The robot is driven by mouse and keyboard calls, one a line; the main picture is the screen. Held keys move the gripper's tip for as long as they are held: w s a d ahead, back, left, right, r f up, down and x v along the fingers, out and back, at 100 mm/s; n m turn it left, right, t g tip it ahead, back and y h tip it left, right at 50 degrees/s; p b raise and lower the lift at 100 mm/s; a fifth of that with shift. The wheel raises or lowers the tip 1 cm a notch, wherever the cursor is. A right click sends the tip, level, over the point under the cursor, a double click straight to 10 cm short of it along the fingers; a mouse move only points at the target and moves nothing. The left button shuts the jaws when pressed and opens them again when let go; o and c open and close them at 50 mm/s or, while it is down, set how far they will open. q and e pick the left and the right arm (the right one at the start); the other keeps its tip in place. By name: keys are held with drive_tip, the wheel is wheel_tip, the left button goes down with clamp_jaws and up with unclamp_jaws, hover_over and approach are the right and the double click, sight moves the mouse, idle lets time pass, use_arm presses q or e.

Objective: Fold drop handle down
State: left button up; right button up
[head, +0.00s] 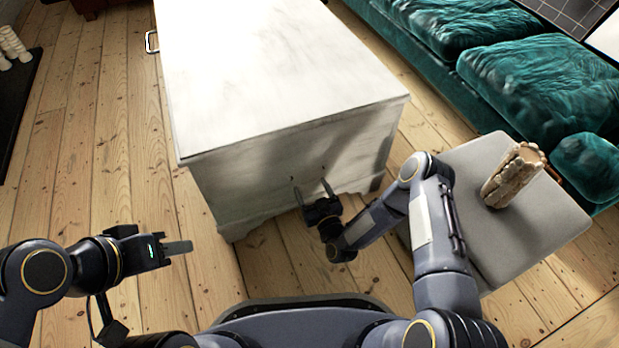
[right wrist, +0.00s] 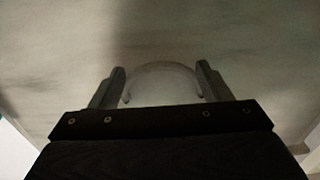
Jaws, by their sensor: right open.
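A white chest (head: 270,60) stands in front of me, its near end wall facing my right arm. In the right wrist view a pale arched drop handle (right wrist: 163,69) shows against that wall, its curve at the top of the picture and its lower part hidden behind my gripper. My right gripper (head: 314,188) is open, with one finger on each side of the handle; I cannot tell if they touch it. In the head view this handle cannot be made out. My left gripper (head: 190,247) is well left of the chest, seen from the side, apart from everything.
Another handle (head: 152,41) sticks out at the chest's far left. A grey-topped low table or stool (head: 475,235) with a knobbly brown cylinder (head: 514,174) stands close to my right arm. A green sofa (head: 540,85) is behind it. Bare floorboards lie free at left.

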drive_tip(key=shift+w, duration=0.15)
drive_tip(key=c, duration=0.7)
drive_tip(key=shift+w+a+f+t, duration=0.15)
drive_tip(key=shift+w+t, duration=0.15)
drive_tip(key=shift+t, duration=0.3)
drive_tip(key=o, duration=0.7)
